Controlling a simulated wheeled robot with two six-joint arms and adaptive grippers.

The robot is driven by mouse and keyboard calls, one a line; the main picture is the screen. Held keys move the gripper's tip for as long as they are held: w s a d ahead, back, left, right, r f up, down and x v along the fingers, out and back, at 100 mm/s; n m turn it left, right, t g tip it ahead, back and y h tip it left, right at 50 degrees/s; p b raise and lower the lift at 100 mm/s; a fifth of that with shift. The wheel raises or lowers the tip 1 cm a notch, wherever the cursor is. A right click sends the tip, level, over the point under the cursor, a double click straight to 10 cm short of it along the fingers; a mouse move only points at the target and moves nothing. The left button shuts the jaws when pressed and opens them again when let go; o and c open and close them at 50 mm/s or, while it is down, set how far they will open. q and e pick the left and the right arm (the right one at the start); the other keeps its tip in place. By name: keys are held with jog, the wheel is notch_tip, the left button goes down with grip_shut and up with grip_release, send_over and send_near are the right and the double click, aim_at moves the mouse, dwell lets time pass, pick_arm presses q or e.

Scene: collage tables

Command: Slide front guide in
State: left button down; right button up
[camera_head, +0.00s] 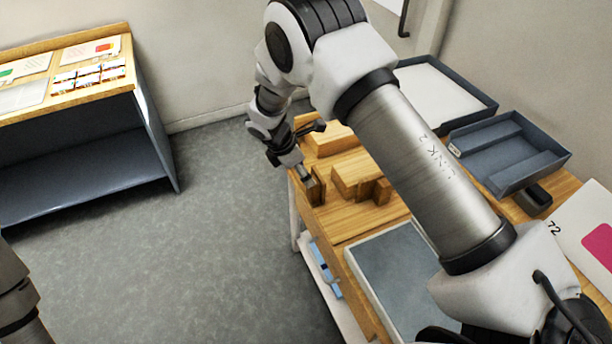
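Several pale wooden blocks stand on the wooden table (360,225). A small upright wooden piece (318,187), which may be the front guide, is at the table's left edge. A larger stepped wooden block (357,174) stands just right of it, with a narrow gap between. Another wooden block (333,140) lies behind. My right gripper (304,174) points down at the small upright piece, close to or touching it. Its fingers are too small to tell whether they hold it. My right arm covers part of the table. My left gripper is out of view.
A grey-blue divided tray (508,150) and a tray with a white sheet (480,97) are at the back right. A grey panel (374,262) lies nearer. A card marked 72 (567,232) is at right. A shelf unit (150,120) stands left across open floor.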

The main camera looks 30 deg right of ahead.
jog(key=x, duration=0.5)
jog(key=shift+w+d+p, duration=0.1)
jog(key=shift+d+p, duration=0.05)
jog(key=shift+p, duration=0.15)
